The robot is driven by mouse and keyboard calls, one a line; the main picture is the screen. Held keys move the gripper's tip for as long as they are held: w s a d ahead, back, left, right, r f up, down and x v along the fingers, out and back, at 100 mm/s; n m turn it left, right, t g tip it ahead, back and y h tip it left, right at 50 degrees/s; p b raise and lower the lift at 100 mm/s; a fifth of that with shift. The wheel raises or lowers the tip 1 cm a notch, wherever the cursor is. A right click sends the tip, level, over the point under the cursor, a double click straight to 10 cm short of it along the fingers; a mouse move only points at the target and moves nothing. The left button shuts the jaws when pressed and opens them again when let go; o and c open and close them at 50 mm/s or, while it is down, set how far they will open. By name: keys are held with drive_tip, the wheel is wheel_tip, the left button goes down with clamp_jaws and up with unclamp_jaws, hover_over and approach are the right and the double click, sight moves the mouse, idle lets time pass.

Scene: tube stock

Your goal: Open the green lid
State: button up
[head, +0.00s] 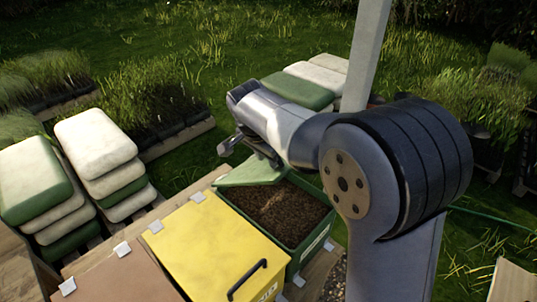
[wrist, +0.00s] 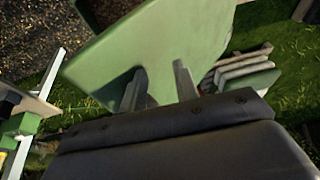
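The green lid (head: 253,172) is raised at the far left end of the green bin (head: 290,240), and dark soil shows in the open bin. In the wrist view the lid (wrist: 155,45) is a large tilted green panel filling the upper middle. My gripper (head: 228,147) is above and beside the lid in the head view. In the wrist view its two fingers (wrist: 158,88) stand apart with the green panel behind them. Nothing shows held between them. Contact between the fingers and the lid cannot be told. The lid's handle is not visible.
A closed yellow lid (head: 212,250) with a black handle (head: 247,280) is left of the green bin, and a brown lid (head: 120,280) is further left. Sack stacks (head: 100,160) stand at left. A grey post (head: 364,50) rises behind my arm. Planters and grass lie beyond.

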drive_tip(key=shift+s+d+r, duration=0.15)
drive_tip(key=shift+d+r, duration=0.05)
drive_tip(key=shift+r, duration=0.15)
drive_tip(key=shift+s+a+r, duration=0.25)
drive_tip(key=shift+s+a, duration=0.15)
drive_tip(key=shift+s, duration=0.3)
drive_tip(key=shift+s+a+r, duration=0.1)
drive_tip(key=shift+s+a, duration=0.3)
drive_tip(key=shift+a, duration=0.1)
drive_tip(key=s+a+r+p, duration=0.1)
drive_tip(key=s+a+r, duration=0.1)
drive_tip(key=s+a, duration=0.2)
drive_tip(key=shift+s+a+r, duration=0.3)
drive_tip(key=shift+s+a, duration=0.05)
drive_tip(key=shift+s, duration=0.3)
drive_tip(key=shift+c, duration=0.2)
